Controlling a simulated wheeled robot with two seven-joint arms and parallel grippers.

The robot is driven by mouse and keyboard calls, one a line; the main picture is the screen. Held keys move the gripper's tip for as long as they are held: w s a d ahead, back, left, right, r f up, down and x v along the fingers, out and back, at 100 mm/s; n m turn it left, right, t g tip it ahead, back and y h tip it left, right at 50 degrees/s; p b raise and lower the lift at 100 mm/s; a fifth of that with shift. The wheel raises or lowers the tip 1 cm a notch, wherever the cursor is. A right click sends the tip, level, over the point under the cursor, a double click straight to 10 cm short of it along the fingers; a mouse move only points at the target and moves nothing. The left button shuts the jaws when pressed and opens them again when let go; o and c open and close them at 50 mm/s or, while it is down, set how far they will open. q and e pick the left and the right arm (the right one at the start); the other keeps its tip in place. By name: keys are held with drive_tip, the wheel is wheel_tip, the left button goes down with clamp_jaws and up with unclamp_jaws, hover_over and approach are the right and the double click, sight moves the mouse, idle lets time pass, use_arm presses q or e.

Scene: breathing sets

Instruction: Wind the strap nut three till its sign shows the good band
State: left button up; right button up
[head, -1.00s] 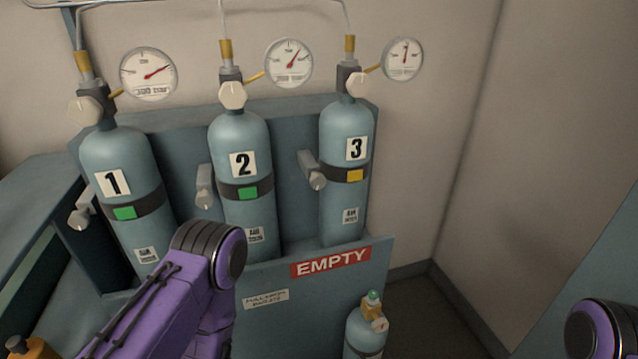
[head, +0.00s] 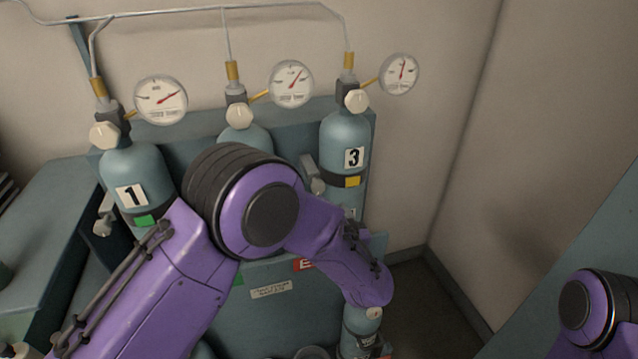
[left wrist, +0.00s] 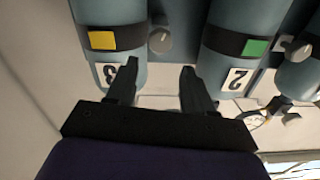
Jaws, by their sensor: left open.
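Cylinder three (head: 345,133) stands in the rack with a dark strap around it. The strap's sign (head: 352,181) is yellow. Strap nut three (head: 313,179), a grey knob, sits left of that strap, partly behind my left arm. In the left wrist view, which is upside down, the nut (left wrist: 160,41) shows between cylinders three and two, beside the yellow sign (left wrist: 102,40). My left gripper (left wrist: 159,68) is open and empty, with the nut ahead of its fingers and a gap between. The head view hides this gripper. My right gripper is out of view.
Cylinder one (head: 135,165) stands at left with a green sign (head: 145,221). Cylinder two (left wrist: 235,28), also with a green sign (left wrist: 255,47), is mostly covered by my arm in the head view. Gauges and pipes run above. A small cylinder (head: 362,325) stands low in front.

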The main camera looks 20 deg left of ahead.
sight(319, 189)
use_arm(q)
drive_tip(key=p+x, duration=0.3)
drive_tip(key=x, duration=0.7)
drive_tip(key=shift+w+a+f, duration=0.1)
drive_tip(key=shift+w+a, duration=0.15)
drive_tip(key=shift+a, duration=0.05)
drive_tip(key=c, duration=0.8)
